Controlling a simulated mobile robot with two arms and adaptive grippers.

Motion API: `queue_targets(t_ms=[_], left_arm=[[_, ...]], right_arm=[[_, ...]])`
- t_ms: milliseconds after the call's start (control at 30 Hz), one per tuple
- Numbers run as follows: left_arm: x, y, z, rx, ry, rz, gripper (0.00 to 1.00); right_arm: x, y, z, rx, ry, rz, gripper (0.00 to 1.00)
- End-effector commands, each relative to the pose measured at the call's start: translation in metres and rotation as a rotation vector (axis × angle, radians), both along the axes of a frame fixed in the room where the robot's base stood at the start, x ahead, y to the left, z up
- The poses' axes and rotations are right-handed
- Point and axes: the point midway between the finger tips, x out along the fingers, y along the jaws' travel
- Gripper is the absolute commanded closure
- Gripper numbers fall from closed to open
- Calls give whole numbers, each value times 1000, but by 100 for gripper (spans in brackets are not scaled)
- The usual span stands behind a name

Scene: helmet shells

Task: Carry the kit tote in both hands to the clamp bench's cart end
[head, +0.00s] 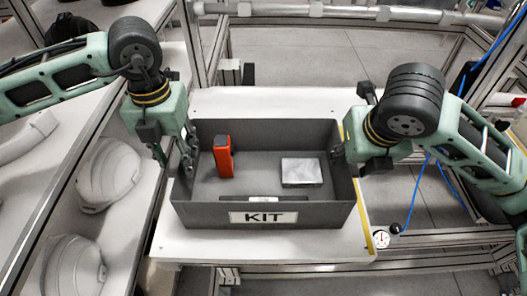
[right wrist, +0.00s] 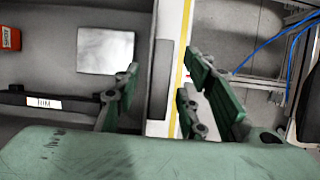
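The grey kit tote (head: 200,212), with a "KIT" label on its front wall, stands on a white surface in the middle of the head view. It holds an orange box (head: 222,157), a silver block (head: 302,171) and a dark strip with a white label (head: 250,199). My left gripper (head: 173,155) is at the tote's left wall, fingers apart, one outside and others inside. My right gripper (head: 350,152) is at the right wall. In the right wrist view, its fingers (right wrist: 158,95) are apart on either side of that wall (right wrist: 161,80), with visible gaps.
The white surface (head: 290,245) has a yellow stripe along its right edge. White helmet shells (head: 108,175) sit on a shelf at the left. A round gauge (head: 381,239) and blue cables (head: 418,190) are at the right. Metal frame rails (head: 320,12) run behind; grey floor shows beyond.

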Motion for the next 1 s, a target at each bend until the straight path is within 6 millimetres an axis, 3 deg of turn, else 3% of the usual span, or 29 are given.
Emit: queue_targets(t_ms=[233, 367, 800, 1000], left_arm=[[0, -1, 1, -3, 0, -2, 62], [1, -2, 11, -5, -3, -2, 62], [1, -2, 97, -3, -2, -1, 62], [1, -1, 117, -2, 0, -1, 62]], right_arm=[[0, 1, 0, 3, -1, 1, 61], [0, 1, 0, 4, -1, 1, 61], [0, 1, 0, 4, -1, 1, 61], [0, 2, 1, 5, -1, 1, 61]])
